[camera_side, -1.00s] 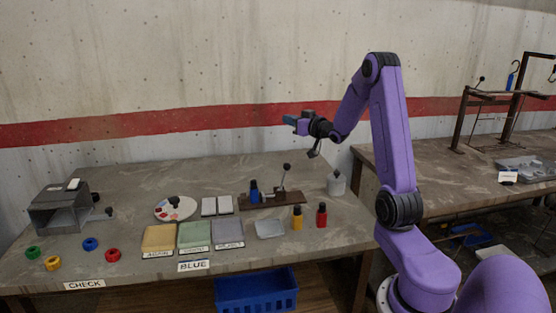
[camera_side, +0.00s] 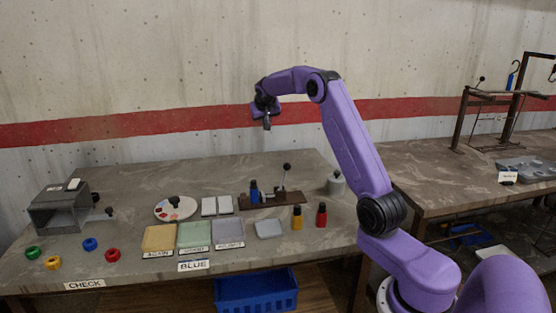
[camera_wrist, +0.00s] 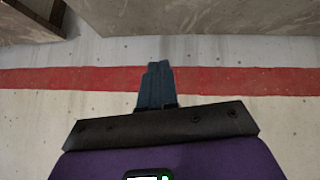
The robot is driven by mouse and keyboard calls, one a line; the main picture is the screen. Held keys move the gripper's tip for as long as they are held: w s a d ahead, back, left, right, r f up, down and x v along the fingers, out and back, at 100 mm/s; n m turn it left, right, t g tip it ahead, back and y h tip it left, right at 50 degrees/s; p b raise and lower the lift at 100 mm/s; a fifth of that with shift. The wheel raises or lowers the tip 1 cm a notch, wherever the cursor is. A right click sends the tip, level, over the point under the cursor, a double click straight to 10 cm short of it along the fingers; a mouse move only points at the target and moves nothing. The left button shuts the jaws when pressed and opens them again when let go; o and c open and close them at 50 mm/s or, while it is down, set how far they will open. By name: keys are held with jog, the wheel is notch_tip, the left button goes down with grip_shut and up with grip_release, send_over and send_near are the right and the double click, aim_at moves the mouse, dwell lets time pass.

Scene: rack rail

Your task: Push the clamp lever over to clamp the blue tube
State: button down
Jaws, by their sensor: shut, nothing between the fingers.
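The blue tube (camera_side: 254,191) stands upright at the left part of a dark brown clamp base (camera_side: 290,198) on the table. The clamp lever (camera_side: 285,178) rises from the base to the right of the tube, close to upright, with a black ball knob (camera_side: 287,166) on top. My gripper (camera_side: 267,124) is in the air above and behind the clamp, apart from it, pointing down in the side view. In the wrist view its fingers (camera_wrist: 156,85) are together with nothing between them. The wrist view shows wall and table parts, not the clamp.
An orange bottle (camera_side: 297,220) and a red bottle (camera_side: 321,215) stand in front of the clamp, with a grey dish (camera_side: 268,228) beside them. A pale canister (camera_side: 336,184) is at the right. Coloured trays (camera_side: 194,235) and a palette (camera_side: 175,208) lie to the left.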

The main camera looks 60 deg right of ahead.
jog(key=s+a+r+m+g+y, duration=0.1)
jog(key=s+a+r+m+g, duration=0.25)
jog(key=a+g, duration=0.45)
jog(key=s+d+f+t, duration=0.1)
jog(key=s+d+f, duration=0.1)
jog(key=f, duration=0.5)
jog(key=s+d+f, duration=0.1)
jog(key=s+f, duration=0.1)
jog(key=f, duration=0.5)
jog(key=shift+s+d+f+t, duration=0.3)
jog(key=shift+d+t, duration=0.05)
jog(key=shift+t, duration=0.05)
jog(key=shift+d+y, duration=0.1)
jog(key=shift+y, duration=0.2)
